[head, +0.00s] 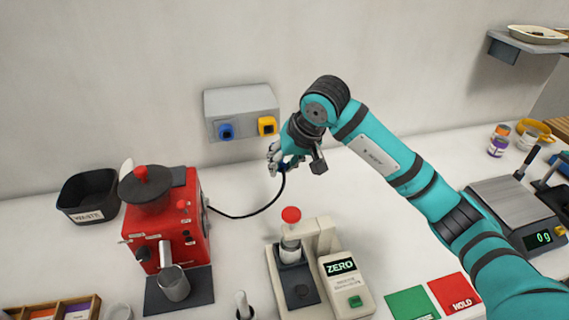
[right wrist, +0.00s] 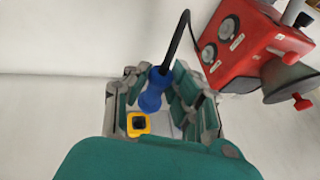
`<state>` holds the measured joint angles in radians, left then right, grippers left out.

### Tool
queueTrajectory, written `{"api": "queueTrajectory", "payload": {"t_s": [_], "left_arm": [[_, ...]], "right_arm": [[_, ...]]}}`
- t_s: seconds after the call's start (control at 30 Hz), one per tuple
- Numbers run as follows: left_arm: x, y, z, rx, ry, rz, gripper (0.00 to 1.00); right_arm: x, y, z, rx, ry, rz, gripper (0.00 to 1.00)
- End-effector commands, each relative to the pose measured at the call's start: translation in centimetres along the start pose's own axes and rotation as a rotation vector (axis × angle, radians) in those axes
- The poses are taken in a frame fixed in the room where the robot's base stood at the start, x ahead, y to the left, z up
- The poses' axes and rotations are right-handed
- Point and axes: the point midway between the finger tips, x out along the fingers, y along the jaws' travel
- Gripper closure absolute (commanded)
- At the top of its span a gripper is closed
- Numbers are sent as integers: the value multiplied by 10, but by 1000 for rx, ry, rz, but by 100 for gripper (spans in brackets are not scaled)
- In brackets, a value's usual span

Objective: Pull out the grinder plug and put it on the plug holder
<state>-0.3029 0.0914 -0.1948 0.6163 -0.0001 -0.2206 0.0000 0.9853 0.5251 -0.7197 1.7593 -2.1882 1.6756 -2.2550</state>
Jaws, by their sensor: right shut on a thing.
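My right gripper (head: 277,162) is shut on the blue grinder plug (head: 284,168), in front of the wall and below the grey wall box (head: 242,101). In the right wrist view, the blue plug (right wrist: 152,97) sits between the fingers with its black cable leading up. The cable (head: 250,214) runs from the plug to the red grinder (head: 178,222). The wall box has a blue outlet (head: 226,131) and a yellow outlet (head: 268,125); the plug is apart from both. I cannot tell which thing is the plug holder. My left gripper is not in view.
A black waste bin (head: 88,198) stands left of the grinder. A gauge with a ZERO display (head: 341,267) and a red-topped part stands in front. A scale (head: 510,203) is at the right.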

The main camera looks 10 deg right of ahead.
Motion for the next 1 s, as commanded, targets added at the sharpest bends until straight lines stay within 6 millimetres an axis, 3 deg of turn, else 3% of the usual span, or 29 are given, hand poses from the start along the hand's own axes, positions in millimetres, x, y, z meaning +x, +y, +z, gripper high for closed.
{"api": "queueTrajectory", "payload": {"t_s": [0.13,0.4,0.7,1.0], "left_arm": [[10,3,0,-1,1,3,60],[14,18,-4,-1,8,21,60],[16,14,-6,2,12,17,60],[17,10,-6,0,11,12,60]], "right_arm": [[2,2,-1,0,5,4,100],[11,0,-26,1,3,2,100],[20,0,-48,0,3,1,100],[22,0,-54,1,2,2,100]]}}
